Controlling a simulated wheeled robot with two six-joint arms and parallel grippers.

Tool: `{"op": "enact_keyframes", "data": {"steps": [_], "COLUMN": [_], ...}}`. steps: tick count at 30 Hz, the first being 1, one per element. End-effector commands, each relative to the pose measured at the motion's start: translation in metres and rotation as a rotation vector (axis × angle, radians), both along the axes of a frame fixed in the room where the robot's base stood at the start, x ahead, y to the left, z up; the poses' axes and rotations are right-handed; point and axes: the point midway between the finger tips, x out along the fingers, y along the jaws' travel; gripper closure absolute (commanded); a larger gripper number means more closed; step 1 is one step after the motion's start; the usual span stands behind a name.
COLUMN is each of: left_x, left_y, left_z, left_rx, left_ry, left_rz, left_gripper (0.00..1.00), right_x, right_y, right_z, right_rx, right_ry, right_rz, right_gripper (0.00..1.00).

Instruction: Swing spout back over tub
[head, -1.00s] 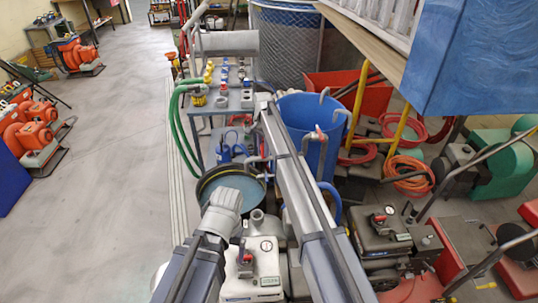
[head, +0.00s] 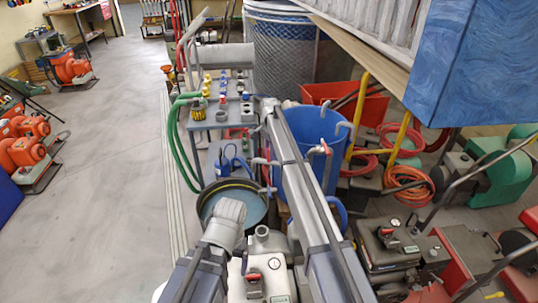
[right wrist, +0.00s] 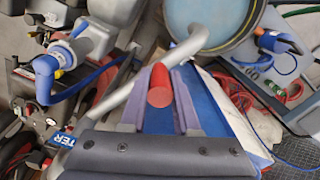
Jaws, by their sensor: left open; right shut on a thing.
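The tub (head: 208,191) is round with a dark rim and pale blue inside, left of my right arm; it also shows at the top of the right wrist view (right wrist: 259,17). The grey spout (right wrist: 118,103) is a bent pipe in the right wrist view, running up to the tub's near rim. My right gripper (right wrist: 160,98) is shut on a red handle (right wrist: 160,80).
A blue barrel (head: 298,185) stands right of the tub, partly behind my right arm. A small table (head: 213,123) with bottles and green hoses (head: 178,150) is beyond. A pump (head: 385,240) stands at right. Open floor (head: 110,200) lies at left.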

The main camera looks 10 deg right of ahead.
Motion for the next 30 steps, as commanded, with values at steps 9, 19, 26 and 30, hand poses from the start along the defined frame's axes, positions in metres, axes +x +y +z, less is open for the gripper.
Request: {"op": "enact_keyframes", "data": {"steps": [9,19,26,30], "left_x": [0.0,0.0,0.0,0.0], "left_y": [0.0,0.0,0.0,0.0001], "left_z": [0.0,0.0,0.0017,0.0089], "left_rx": [0.0,0.0,0.0,0.0], "left_ry": [0.0,0.0,0.0,0.0], "left_rz": [0.0,0.0,0.0,0.0], "left_gripper": [0.13,0.13,0.13,0.13], "right_x": [0.0015,0.0006,0.0003,0.0003], "right_y": [-0.0004,-0.0003,-0.0002,-0.0002], "right_z": [0.0,0.0,0.0018,0.0089], "right_rx": [0.0,0.0,0.0,0.0], "right_ry": [-0.004,-0.002,-0.001,-0.001], "right_rz": [0.002,0.001,0.001,0.001], "right_gripper": [0.67,0.41,0.41,0.41]}}
